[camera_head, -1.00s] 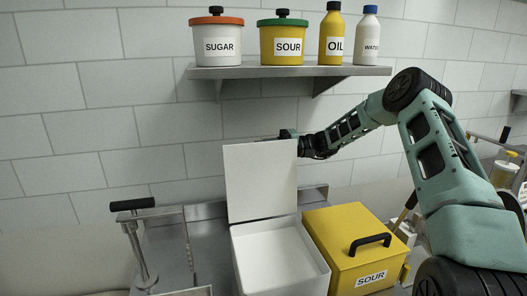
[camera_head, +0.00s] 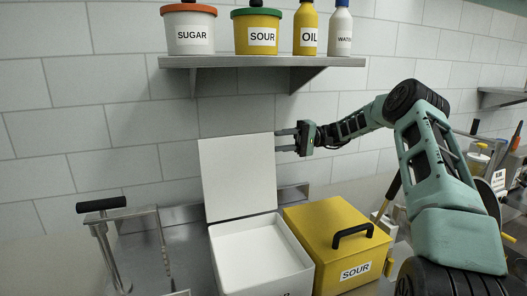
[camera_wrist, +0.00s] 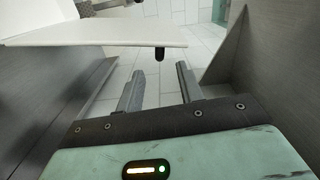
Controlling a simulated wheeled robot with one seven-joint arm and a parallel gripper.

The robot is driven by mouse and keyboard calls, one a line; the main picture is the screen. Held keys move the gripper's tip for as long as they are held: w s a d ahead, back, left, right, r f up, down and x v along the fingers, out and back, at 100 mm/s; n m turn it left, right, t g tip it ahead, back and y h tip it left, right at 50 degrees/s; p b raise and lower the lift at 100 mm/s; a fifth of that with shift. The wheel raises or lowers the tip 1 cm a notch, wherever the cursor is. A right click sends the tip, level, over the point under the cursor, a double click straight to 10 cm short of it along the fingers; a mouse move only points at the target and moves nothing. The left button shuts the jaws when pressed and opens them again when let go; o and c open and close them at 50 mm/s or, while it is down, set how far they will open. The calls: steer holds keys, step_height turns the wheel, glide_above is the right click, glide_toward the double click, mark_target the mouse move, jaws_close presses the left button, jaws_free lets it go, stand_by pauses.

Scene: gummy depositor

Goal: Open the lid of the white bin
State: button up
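The white bin (camera_head: 255,250) stands on the counter with its inside bare and in full view. Its white lid (camera_head: 238,178) stands up at the back edge, leaning slightly backward, so the bin is open. My gripper (camera_head: 277,140) is at the lid's upper right edge, fingers pointing left. In the wrist view, the two fingers (camera_wrist: 160,72) are apart with nothing between them. I cannot tell whether a fingertip touches the lid.
A yellow bin (camera_head: 325,232) labelled SOUR, with a black handle, stands right of the white bin. A shelf (camera_head: 260,61) with several containers hangs above. A post with a black handle (camera_head: 101,204) stands at the left. The tiled wall is close behind.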

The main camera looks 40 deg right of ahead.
steer(key=shift+b+v, duration=0.35)
steer(key=shift+v, duration=1.65)
